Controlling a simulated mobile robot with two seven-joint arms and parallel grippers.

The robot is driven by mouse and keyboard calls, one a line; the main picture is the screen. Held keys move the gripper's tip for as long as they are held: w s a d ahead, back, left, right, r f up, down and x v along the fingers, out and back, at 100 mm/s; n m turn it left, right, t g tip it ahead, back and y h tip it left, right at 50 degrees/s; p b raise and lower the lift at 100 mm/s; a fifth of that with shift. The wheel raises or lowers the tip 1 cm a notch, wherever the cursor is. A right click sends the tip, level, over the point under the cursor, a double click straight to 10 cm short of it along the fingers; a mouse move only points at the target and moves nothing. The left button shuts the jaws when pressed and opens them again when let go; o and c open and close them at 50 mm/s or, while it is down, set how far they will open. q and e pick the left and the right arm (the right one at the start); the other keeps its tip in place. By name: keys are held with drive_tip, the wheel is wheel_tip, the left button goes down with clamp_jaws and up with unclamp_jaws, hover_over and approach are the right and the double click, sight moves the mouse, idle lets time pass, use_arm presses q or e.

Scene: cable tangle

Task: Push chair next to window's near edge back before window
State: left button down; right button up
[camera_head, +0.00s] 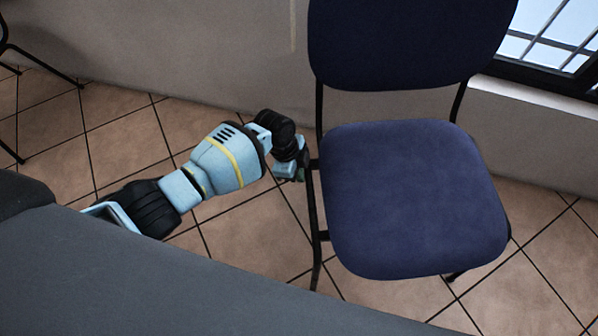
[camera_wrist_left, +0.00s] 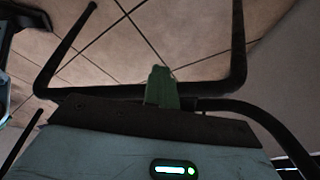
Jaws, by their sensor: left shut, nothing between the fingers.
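The chair (camera_head: 412,195) has a dark blue padded seat and backrest on a black tube frame. It stands upright on the tiles against the wall, just left of the barred window (camera_head: 555,35) at the top right. My left gripper (camera_head: 300,174) is at the left side of the chair, by the frame beside the seat. In the left wrist view its green fingers (camera_wrist_left: 162,87) are shut with nothing between them. They are close to the black tubes of the chair frame (camera_wrist_left: 110,91); whether they touch is unclear. My right gripper is not in view.
A plain grey wall (camera_head: 190,45) runs behind the chair. The window's pale sill (camera_head: 530,97) is at the right. Thin black legs of another piece of furniture (camera_head: 45,66) show at the far left. Tiled floor (camera_head: 535,275) is free right of the chair.

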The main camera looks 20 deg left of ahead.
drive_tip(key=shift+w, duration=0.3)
